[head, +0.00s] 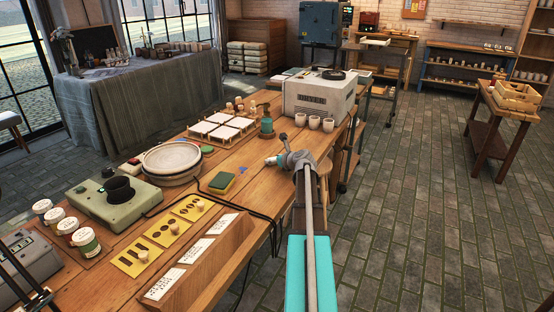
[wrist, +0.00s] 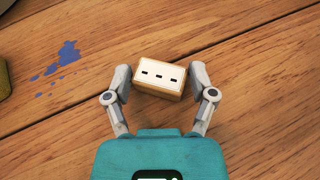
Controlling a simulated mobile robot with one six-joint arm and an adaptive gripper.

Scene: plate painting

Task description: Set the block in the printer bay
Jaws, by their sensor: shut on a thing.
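The block is a small pale wooden one with several dark slots on its upper face; in the wrist view the block (wrist: 158,76) sits between the two fingers of my gripper (wrist: 159,84). My gripper is shut on it, over the wooden tabletop. In the head view my gripper (head: 279,152) is above the right edge of the workbench, and the block cannot be made out there. No bay is clearly recognisable. I cannot tell which machine is the printer: a white labelled machine (head: 318,96), a green one with a black cup (head: 112,203), or a grey one at the lower left (head: 28,262).
The workbench (head: 170,228) holds a round plate stack (head: 172,160), white tiles (head: 222,128), a green-yellow sponge (head: 222,183), stencil cards (head: 140,256), paint jars (head: 85,240) and cups (head: 314,122). A blue paint splash (wrist: 62,57) marks the table. Floor lies open to the right.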

